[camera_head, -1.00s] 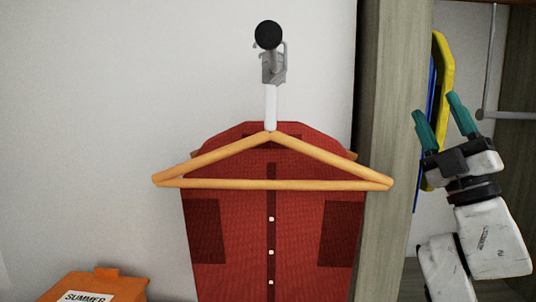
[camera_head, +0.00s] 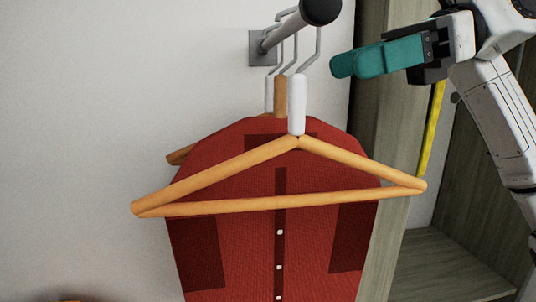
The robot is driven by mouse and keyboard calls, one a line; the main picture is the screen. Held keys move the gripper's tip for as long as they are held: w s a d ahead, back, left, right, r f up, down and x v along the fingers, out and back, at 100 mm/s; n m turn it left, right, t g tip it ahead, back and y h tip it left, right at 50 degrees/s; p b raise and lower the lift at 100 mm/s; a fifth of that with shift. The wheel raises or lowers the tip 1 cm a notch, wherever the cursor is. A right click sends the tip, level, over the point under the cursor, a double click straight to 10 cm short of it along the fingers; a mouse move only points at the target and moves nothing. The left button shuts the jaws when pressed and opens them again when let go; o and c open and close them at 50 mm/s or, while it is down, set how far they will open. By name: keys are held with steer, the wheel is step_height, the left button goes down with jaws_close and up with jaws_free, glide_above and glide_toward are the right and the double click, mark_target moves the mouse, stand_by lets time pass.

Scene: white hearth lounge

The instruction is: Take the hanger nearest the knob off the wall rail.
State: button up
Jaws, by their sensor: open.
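The wall rail (camera_head: 270,41) sticks out from a wall plate and ends in a black knob (camera_head: 320,10). The hanger nearest the knob (camera_head: 280,204) is wooden, with a white sleeve (camera_head: 297,104) on its hook stem, and hangs bare in front. Behind it, a red garment (camera_head: 250,235) hangs on another hanger, whose wooden tip (camera_head: 178,155) and brown sleeve (camera_head: 281,96) show. My gripper (camera_head: 345,65) has teal fingers, which overlap in this view. It is open and empty, just right of the hooks, above and right of the white sleeve, with a small gap visible.
A grey-wood cabinet (camera_head: 383,130) stands close on the right, behind my arm. A yellow item (camera_head: 432,130) shows inside it, above a shelf (camera_head: 440,262). The white wall on the left is clear.

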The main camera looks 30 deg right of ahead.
mark_target(306, 91)
steer(key=p+x, duration=0.1)
steer(key=x, duration=0.3)
steer(key=shift+w+a, duration=0.25)
steer(key=shift+a, duration=0.05)
steer(key=shift+d+f+p+x, duration=0.15)
steer(key=shift+p+x, duration=0.25)
steer(key=shift+x, duration=0.55)
steer(key=shift+f+p+x, duration=0.25)
steer(key=shift+p+x, duration=0.1)
steer(key=shift+x, duration=0.6)
steer(key=shift+d+f+p+x, duration=0.15)
steer(key=shift+p+x, duration=0.25)
steer(key=shift+x, duration=0.55)
steer(key=shift+c, duration=0.5)
jaws_close()
